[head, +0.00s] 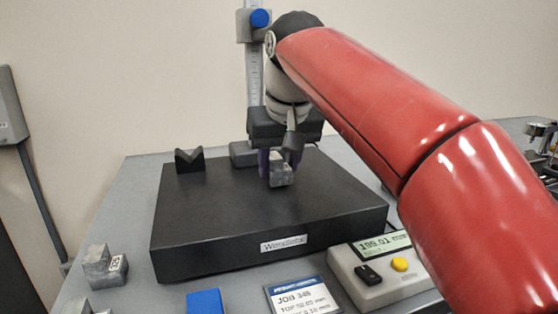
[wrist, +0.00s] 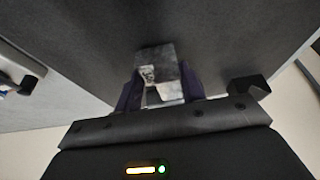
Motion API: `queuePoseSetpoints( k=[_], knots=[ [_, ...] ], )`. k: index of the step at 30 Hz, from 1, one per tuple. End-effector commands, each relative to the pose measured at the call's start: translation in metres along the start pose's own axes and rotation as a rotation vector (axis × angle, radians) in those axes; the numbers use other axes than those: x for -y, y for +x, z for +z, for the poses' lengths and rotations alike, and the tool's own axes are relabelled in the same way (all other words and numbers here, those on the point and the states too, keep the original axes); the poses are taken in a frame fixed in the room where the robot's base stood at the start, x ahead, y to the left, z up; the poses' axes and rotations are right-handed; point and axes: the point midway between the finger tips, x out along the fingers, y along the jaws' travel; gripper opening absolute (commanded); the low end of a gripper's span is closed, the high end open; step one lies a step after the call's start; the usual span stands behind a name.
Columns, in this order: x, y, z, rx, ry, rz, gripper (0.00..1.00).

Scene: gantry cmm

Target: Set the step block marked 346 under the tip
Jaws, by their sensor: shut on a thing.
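My gripper (head: 279,160) is over the dark surface plate (head: 210,254), its purple fingers shut on a grey metal step block (head: 281,178). In the wrist view the block (wrist: 155,66) sits between the fingertips (wrist: 161,84), with a small dark marking that I cannot read. Whether the block touches the plate is unclear. The height gauge column (head: 254,75) with a blue knob (head: 260,18) stands behind my gripper. Its tip is hidden by my arm and gripper.
A dark V-block (head: 188,161) stands at the plate's back left. Another grey block with a label (head: 103,268) is on the bench at left. A blue block (head: 205,302), a job card (head: 301,297) and a digital readout (head: 380,270) lie in front. The plate's left part is clear.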

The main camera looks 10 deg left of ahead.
Motion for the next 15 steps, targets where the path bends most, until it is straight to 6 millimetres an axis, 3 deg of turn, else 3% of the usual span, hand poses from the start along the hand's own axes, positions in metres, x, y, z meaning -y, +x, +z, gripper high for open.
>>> queuePoseSetpoints(
  k=[15],
  knots=[
    [0.0001,0.0054,0.0024,-0.001,0.0,0.0,0.12]
  ],
)
